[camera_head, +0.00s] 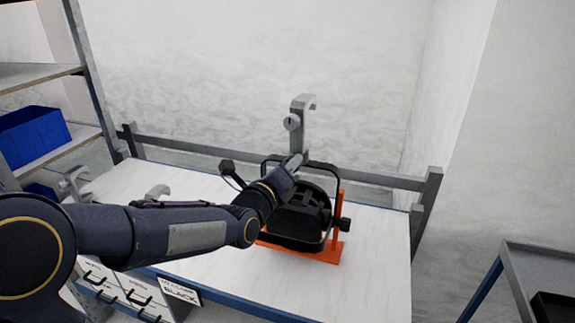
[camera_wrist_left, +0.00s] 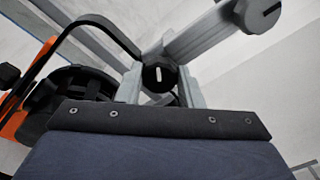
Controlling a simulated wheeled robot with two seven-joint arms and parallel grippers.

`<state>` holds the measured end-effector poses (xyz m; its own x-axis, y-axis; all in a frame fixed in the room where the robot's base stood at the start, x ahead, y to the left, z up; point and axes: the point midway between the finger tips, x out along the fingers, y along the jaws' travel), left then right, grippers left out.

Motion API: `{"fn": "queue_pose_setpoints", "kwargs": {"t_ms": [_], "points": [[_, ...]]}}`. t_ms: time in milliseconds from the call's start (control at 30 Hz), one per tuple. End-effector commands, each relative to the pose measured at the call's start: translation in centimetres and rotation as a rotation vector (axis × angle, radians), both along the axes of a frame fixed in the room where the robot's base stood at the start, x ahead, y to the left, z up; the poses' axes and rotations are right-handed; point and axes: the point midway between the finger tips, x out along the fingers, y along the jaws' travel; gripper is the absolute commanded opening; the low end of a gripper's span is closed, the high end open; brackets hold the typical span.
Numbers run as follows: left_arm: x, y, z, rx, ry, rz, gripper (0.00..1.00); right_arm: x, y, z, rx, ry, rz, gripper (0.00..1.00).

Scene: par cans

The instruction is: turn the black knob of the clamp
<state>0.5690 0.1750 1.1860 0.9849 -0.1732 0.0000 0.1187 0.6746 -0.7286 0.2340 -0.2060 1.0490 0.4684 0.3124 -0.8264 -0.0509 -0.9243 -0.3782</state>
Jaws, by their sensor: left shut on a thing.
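The grey hook-shaped clamp (camera_head: 302,110) stands upright above the black yoke of a par can (camera_head: 300,222). A grey round knob (camera_head: 291,122) sits on its upper part and also shows at the top right of the left wrist view (camera_wrist_left: 262,14). The black knob (camera_wrist_left: 160,77), with a white mark, shows in the left wrist view between the two grey fingers. My left gripper (camera_head: 293,163) reaches in from the left, low on the clamp, and is shut on the black knob. In the head view the gripper hides that knob. My right gripper is not in view.
The par can sits in an orange stand (camera_head: 326,254) on a white bench (camera_head: 375,265). More grey clamps (camera_head: 75,180) lie at the bench's left. A shelf with a blue bin (camera_head: 32,138) stands left. The bench's right side is clear.

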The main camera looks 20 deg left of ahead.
Motion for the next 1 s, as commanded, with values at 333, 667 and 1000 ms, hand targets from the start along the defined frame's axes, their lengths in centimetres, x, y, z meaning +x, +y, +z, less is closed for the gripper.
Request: {"fn": "queue_pose_setpoints", "kwargs": {"t_ms": [333,667,1000], "points": [[0.0,-0.1,0.2,0.323,-0.054,-0.001,0.1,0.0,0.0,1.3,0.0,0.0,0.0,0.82],[0.0,-0.2,0.4,0.58,-0.098,-0.002,0.1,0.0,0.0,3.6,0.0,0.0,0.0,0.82],[0.0,-0.2,0.2,0.716,-0.124,-0.002,0.1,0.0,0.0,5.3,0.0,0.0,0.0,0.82]]}}
